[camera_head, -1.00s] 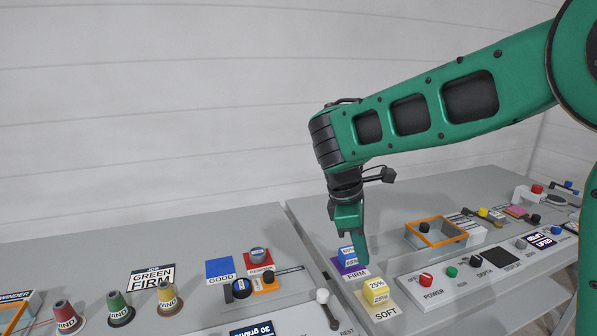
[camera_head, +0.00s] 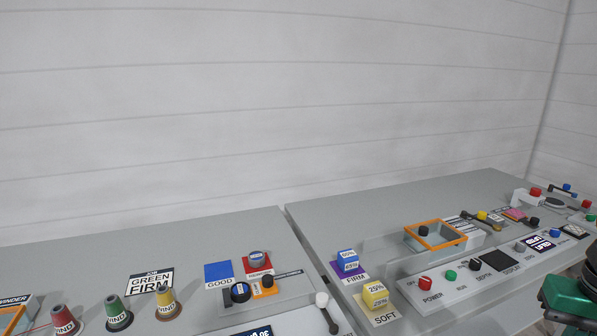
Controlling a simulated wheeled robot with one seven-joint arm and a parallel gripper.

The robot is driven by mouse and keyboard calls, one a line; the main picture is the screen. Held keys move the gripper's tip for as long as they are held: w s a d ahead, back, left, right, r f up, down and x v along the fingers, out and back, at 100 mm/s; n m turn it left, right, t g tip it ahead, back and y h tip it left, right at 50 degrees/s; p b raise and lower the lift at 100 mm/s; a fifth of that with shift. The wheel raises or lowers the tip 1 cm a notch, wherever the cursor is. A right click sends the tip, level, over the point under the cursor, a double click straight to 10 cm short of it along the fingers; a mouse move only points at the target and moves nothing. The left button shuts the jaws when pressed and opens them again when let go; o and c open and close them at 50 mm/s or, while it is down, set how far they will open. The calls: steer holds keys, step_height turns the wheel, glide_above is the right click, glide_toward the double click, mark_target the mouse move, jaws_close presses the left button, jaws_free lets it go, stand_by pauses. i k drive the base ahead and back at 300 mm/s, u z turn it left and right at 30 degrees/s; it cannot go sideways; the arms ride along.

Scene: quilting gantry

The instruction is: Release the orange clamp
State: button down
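A small orange block with a dark knob (camera_head: 264,287) sits on a grey plate on the left table, touching or close beside a dark round puck (camera_head: 241,291). It looks like the orange clamp; whether it is tight or loose cannot be told. A larger orange frame with a dark knob (camera_head: 437,235) stands on the right table. My gripper is out of view; only a green part of my arm shows at the lower right edge.
A blue cube (camera_head: 348,260) and a yellow cube (camera_head: 375,295) sit on marked pads. A white-knobbed lever (camera_head: 322,299) stands near the front. Red (camera_head: 66,319), green (camera_head: 118,313) and yellow (camera_head: 168,303) cones stand at left. A control panel (camera_head: 480,270) lies at right.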

mark_target(267, 286)
steer(key=k, duration=1.35)
steer(key=u, duration=0.5)
steer(key=i, duration=1.65)
steer(key=z, duration=0.35)
